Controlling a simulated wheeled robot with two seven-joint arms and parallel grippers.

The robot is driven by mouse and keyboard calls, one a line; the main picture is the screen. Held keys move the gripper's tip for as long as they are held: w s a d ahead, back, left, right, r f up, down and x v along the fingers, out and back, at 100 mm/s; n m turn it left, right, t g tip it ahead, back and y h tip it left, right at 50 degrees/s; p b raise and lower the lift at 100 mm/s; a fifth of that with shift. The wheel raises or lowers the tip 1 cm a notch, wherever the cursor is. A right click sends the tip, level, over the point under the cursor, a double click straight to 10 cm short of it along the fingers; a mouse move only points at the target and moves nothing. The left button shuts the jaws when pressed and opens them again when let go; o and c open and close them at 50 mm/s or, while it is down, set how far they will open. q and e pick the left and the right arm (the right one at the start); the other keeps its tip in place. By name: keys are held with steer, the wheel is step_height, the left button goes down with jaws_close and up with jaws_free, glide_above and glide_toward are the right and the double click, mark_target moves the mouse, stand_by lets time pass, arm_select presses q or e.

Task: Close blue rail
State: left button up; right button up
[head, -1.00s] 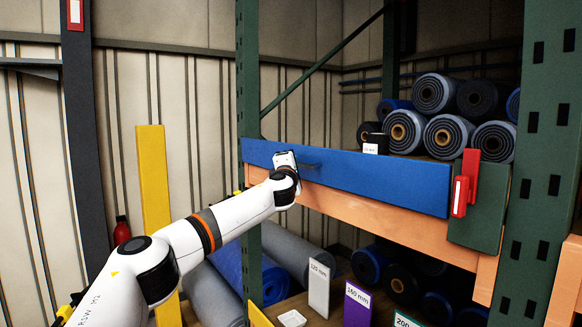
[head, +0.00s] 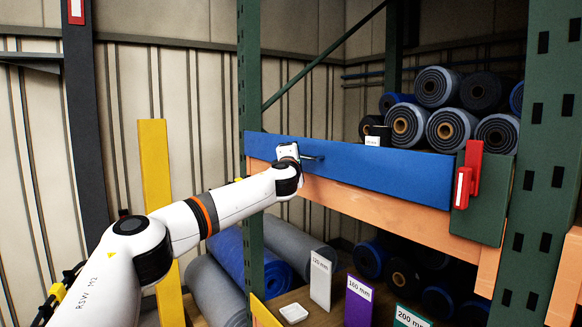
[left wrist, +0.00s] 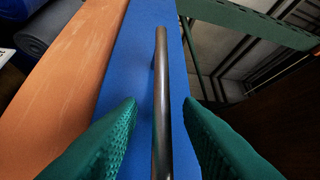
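The blue rail (head: 385,173) is a long blue panel across the front of the rack, with a dark bar handle (head: 314,158) near its left end. My left gripper (head: 298,157) is at that handle in the head view. In the left wrist view the two green fingers of my left gripper (left wrist: 160,105) stand apart, one on each side of the handle (left wrist: 162,85). Gaps show between the handle and both fingertips. The blue rail (left wrist: 140,60) runs behind the handle. My right gripper is not in view.
A red latch-like part (head: 471,172) sits on a green plate (head: 490,205) at the rail's right end. An orange beam (head: 400,225) runs below the rail. Rolls (head: 437,87) lie on the shelf behind. A green post (head: 248,80) and yellow post (head: 155,190) stand left.

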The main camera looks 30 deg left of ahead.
arm_select(q)
steer(key=b+v, duration=0.2)
steer(key=v, duration=0.9)
steer(key=shift+b, duration=0.4)
steer(key=shift+a, duration=0.1)
